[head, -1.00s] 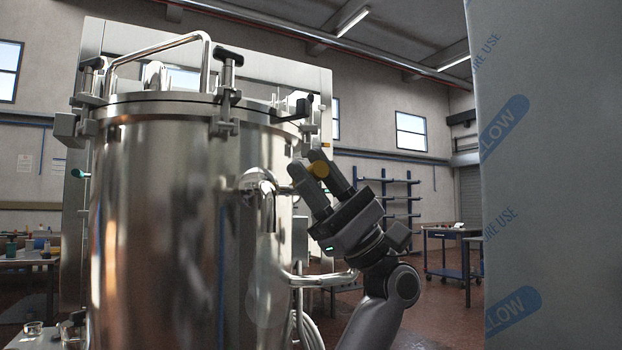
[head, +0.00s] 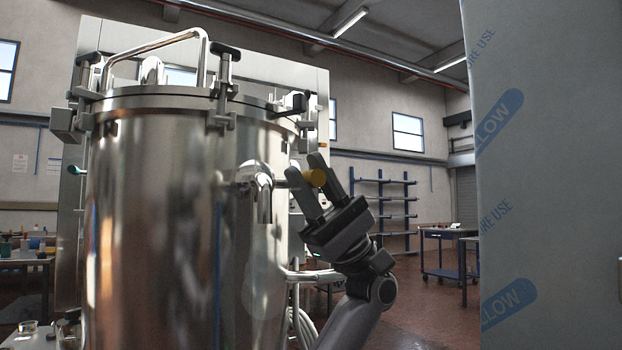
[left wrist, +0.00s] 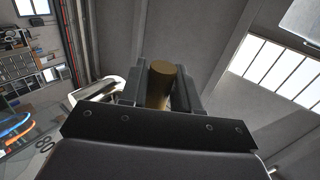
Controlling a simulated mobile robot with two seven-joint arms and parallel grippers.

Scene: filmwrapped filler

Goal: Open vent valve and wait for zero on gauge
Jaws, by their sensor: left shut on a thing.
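A yellow-brass valve knob (head: 315,178) sits on the right side of a shiny steel vessel (head: 165,230), beside a bent metal spout (head: 264,198). My left gripper (head: 306,165) reaches up to it from the lower right. Its fingers are shut on the knob, one on each side. In the left wrist view the knob (left wrist: 160,84) stands upright as a brass cylinder between the two dark fingers. No gauge face can be made out in either view. My right gripper is not in view.
A tall film-wrapped panel (head: 545,180) with blue labels fills the right side, clear of my arm. Lid clamps (head: 225,85) and a handle top the vessel. A blue shelf rack (head: 385,205) and cart (head: 440,250) stand far behind. A pipe and hoses run below the spout.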

